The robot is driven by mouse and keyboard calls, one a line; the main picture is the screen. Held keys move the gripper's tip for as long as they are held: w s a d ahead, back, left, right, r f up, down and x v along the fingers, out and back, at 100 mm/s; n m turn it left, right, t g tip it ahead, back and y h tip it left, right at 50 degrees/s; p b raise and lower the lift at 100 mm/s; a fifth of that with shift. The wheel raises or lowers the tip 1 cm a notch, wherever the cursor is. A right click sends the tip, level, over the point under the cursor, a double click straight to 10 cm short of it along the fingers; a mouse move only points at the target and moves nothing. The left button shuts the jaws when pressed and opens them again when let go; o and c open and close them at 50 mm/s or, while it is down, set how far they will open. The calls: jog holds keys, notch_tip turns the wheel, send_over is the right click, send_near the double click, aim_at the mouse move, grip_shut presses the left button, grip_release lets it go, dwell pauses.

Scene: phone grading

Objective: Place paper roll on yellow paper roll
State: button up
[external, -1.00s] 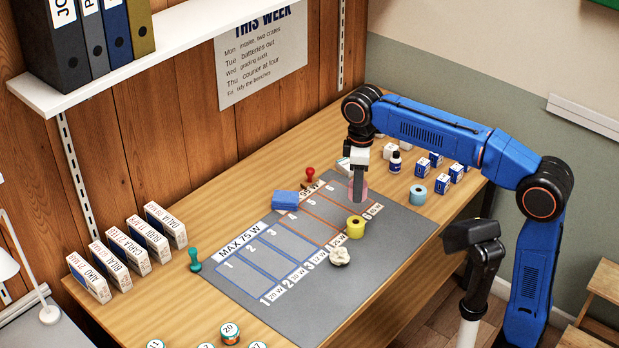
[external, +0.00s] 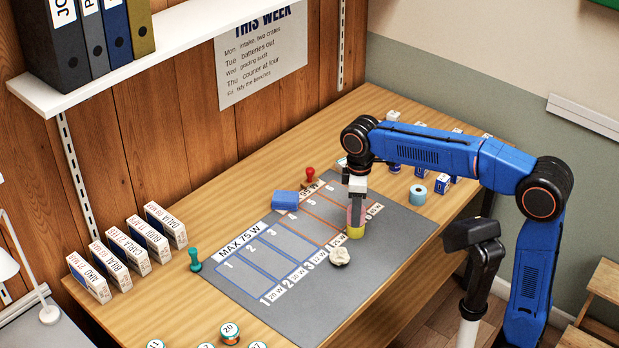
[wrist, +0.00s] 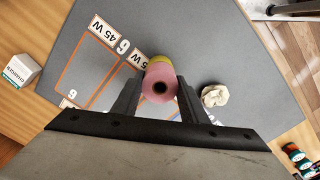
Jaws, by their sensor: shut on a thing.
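My gripper (external: 357,212) is shut on a pink paper roll (wrist: 152,76), with one finger on each side of it. In the external view only a sliver of the pink roll shows beside the finger. The yellow paper roll (external: 356,233) stands upright on the grey mat, directly below the pink roll. In the wrist view a rim of the yellow roll (wrist: 158,60) shows past the pink one, which hides the rest. I cannot tell if the two rolls touch.
A crumpled white paper ball (external: 340,257) lies close to the yellow roll on the mat (external: 300,305). A light-blue roll (external: 418,195) stands at the mat's right edge. A blue block (external: 285,201) and a red stamp (external: 310,174) are further back. The mat's front left is clear.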

jog(key=o, duration=1.1)
jog(key=shift+f, duration=0.1)
notch_tip(320, 180, up, 12)
jog(key=shift+r, duration=0.15)
